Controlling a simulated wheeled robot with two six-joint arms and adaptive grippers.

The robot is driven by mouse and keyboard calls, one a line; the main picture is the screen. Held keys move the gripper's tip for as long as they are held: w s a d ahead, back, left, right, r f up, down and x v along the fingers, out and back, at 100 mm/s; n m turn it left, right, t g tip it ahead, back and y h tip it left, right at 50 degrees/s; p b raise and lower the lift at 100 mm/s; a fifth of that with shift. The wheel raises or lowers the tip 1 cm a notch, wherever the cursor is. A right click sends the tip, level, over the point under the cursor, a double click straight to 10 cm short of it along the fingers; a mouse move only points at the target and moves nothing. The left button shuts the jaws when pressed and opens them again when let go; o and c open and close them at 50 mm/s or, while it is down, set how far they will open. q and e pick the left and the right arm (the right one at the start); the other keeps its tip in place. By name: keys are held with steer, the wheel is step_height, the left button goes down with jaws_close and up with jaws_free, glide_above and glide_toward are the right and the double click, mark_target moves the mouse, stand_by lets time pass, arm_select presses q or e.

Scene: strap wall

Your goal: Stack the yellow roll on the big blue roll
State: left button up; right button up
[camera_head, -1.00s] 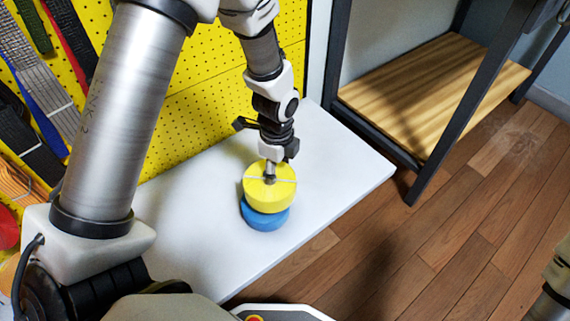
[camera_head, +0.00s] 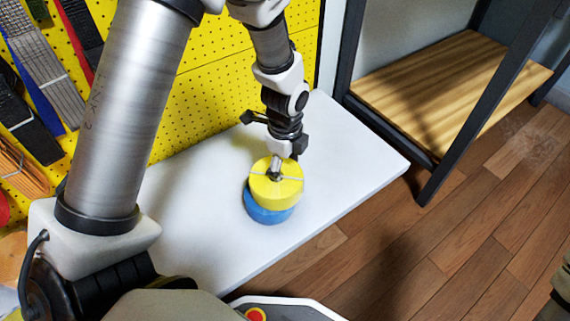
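The yellow roll (camera_head: 281,196), with a pale strap across its top, is over the big blue roll (camera_head: 262,213). The blue roll sits on the white table, and its lower left part shows from under the yellow roll. The yellow roll looks off-centre toward the upper right; I cannot tell whether the two touch. My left gripper (camera_head: 275,173) comes down from above, with its fingers at the middle of the yellow roll, and appears shut on it. My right gripper is out of view.
The white table (camera_head: 345,170) is clear around the rolls. A yellow pegboard (camera_head: 215,95) with hanging straps (camera_head: 45,75) stands behind at left. A dark-framed shelf with a wooden board (camera_head: 450,85) stands at the right, above the wooden floor.

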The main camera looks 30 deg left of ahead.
arm_select(q)
step_height(320, 180, up, 12)
steer(key=p, duration=0.7)
steer(key=shift+r+p, duration=0.15)
steer(key=shift+p, duration=0.2)
